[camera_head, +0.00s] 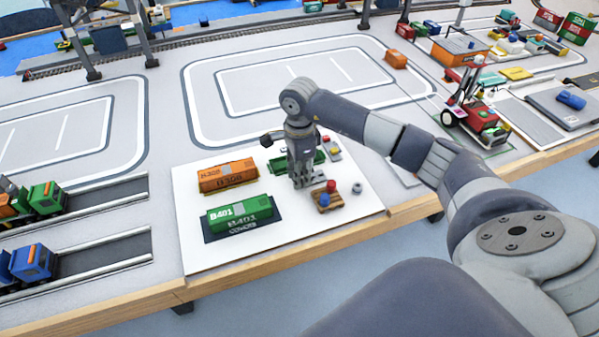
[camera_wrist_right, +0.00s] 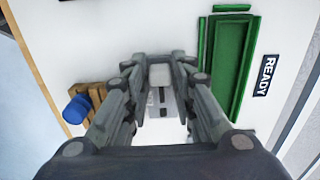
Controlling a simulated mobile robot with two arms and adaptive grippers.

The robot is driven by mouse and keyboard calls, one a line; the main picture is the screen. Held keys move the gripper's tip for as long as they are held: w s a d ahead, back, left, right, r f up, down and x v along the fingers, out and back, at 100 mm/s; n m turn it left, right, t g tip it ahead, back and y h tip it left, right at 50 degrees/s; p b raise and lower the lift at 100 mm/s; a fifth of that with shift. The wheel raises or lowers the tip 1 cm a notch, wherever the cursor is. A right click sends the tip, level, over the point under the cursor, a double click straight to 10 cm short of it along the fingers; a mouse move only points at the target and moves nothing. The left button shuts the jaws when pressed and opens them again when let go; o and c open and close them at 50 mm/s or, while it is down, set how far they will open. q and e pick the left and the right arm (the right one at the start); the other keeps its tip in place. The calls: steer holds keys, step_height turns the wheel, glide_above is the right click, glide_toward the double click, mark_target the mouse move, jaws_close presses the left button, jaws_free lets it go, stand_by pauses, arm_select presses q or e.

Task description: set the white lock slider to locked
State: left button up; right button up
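A small white slider block (camera_wrist_right: 160,76) with a grey base (camera_wrist_right: 160,101) shows in the wrist view on the white board. My right gripper (camera_wrist_right: 158,66) is over it, with one finger on each side of the slider. The fingers are spread apart, and I cannot tell whether they touch it. In the head view my right gripper (camera_head: 306,182) points down at the white board (camera_head: 290,228) and hides the slider. The lock markings are not readable. My left gripper is not in view.
A wooden block with red and blue buttons (camera_head: 327,200) stands close beside the gripper. A green container (camera_head: 282,163) is just behind it. Orange B308 (camera_head: 228,175) and green B401 (camera_head: 240,213) lie to the left. A READY label (camera_wrist_right: 266,75) is right of the green piece.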

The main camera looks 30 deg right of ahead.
mark_target(315, 177)
jaws_close()
steer(key=shift+d, duration=0.1)
steer(key=d, duration=0.2)
steer(key=s+d+b, duration=0.1)
steer(key=d, duration=0.1)
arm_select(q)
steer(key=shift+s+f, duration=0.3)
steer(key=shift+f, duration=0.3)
arm_select(e)
steer(key=shift+r, duration=0.1)
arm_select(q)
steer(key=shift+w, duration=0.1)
arm_select(e)
steer(key=o, duration=0.7)
jaws_free()
steer(key=shift+d, duration=0.15)
steer(key=shift+c, duration=0.2)
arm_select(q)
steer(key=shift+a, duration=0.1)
arm_select(e)
step_height(315, 177, up, 12)
